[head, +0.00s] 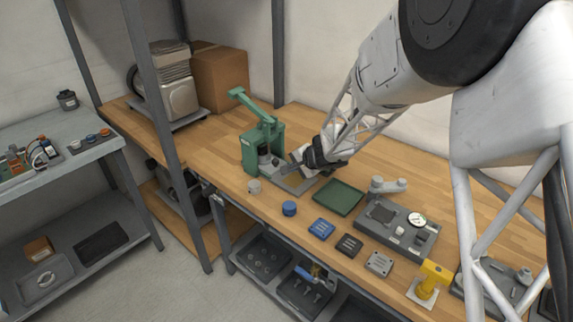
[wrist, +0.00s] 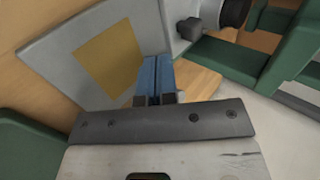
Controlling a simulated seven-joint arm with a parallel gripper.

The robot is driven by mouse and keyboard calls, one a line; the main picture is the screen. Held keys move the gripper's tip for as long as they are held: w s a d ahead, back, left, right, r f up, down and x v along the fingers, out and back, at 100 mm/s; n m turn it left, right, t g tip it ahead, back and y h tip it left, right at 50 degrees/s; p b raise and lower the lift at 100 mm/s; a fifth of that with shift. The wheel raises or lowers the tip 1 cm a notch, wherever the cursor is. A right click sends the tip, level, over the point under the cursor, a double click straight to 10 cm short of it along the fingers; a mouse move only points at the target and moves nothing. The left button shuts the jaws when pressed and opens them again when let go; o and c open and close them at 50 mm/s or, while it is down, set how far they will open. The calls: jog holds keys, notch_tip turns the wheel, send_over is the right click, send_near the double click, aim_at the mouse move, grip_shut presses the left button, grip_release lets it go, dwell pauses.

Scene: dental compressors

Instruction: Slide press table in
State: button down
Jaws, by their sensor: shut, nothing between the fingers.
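The green press (head: 262,140) stands on the wooden bench with its lever raised. Its grey press table (head: 291,186) extends out of the frame toward the front right. In the wrist view, a grey plate with a tan square, which looks like the press table (wrist: 65,50), lies at the upper left; part of the green press (wrist: 290,45) is at the right. My gripper (head: 297,160) is low over the table, beside the press. Its blue fingers (wrist: 154,62) are together and empty, at the plate's edge. I cannot tell whether they touch it.
A green tray (head: 339,198) lies right of the press table. A white-grey cup (head: 254,186) and a blue round part (head: 289,208) stand near the bench's front edge. A grey gauge fixture (head: 398,230) is farther right. Bare wood lies left of the press.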

jog(key=v, duration=0.9)
jog(key=shift+d, duration=0.1)
jog(key=s+a+r+n+g+h, duration=0.1)
jog(key=s+r+n, duration=0.2)
jog(key=s+r, duration=0.45)
jog(key=s+r+n+g, duration=0.2)
jog(key=s+r, duration=0.2)
jog(key=s, duration=0.7)
jog(key=s+d+r+n+h, duration=0.2)
jog(key=s+d+h, duration=0.1)
jog(key=s, duration=0.7)
jog(key=s+d+r+n+g+h, duration=0.1)
jog(key=s+d+r+h, duration=0.1)
jog(key=s, duration=0.8)
jog(key=shift+s+d+n+h, duration=0.2)
jog(key=shift+d+n+h, duration=0.2)
jog(key=shift+d, duration=0.2)
